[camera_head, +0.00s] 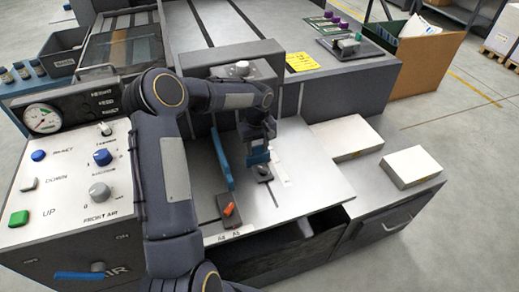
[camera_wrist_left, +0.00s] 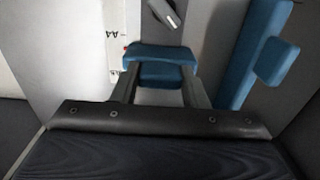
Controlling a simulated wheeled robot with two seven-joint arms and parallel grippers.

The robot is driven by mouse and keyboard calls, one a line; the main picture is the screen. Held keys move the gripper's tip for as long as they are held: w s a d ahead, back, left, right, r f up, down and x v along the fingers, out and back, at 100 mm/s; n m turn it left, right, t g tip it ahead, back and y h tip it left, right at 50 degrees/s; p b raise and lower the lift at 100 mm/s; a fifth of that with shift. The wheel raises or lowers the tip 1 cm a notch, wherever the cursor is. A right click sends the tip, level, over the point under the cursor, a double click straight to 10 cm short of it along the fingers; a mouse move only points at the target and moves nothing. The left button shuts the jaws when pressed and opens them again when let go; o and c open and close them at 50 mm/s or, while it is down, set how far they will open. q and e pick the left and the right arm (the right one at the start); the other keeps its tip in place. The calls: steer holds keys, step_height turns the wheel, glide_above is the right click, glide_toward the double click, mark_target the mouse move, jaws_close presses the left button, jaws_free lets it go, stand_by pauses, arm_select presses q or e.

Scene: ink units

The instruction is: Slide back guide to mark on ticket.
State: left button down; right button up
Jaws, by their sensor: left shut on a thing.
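My left gripper (camera_head: 258,141) is over the feed table (camera_head: 312,178), its dark fingers pointing down. It is shut on the blue block of the back guide (camera_head: 258,155). In the left wrist view the back guide (camera_wrist_left: 160,57) sits between the two fingers, with a small red tip on its left edge beside a scale strip (camera_wrist_left: 113,38) marked A4. A dark foot with a grey knob (camera_head: 263,172) is just in front of the block. The yellow ticket (camera_head: 302,62) lies on the machine top; its writing is too small to read. My right gripper is out of view.
A long blue side guide (camera_head: 222,160) stands close to the left of my gripper. White paper stacks (camera_head: 347,138) (camera_head: 411,167) lie to the right. A control panel (camera_head: 68,180) is at left.

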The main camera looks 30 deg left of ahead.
arm_select(q)
steer(key=shift+w+a, duration=0.6)
steer(key=shift+a, duration=0.05)
steer(key=c, duration=0.8)
jaws_free()
steer(key=shift+c, duration=0.2)
steer(key=shift+r, duration=0.1)
step_height(320, 180, up, 8)
steer(key=shift+p, duration=0.35)
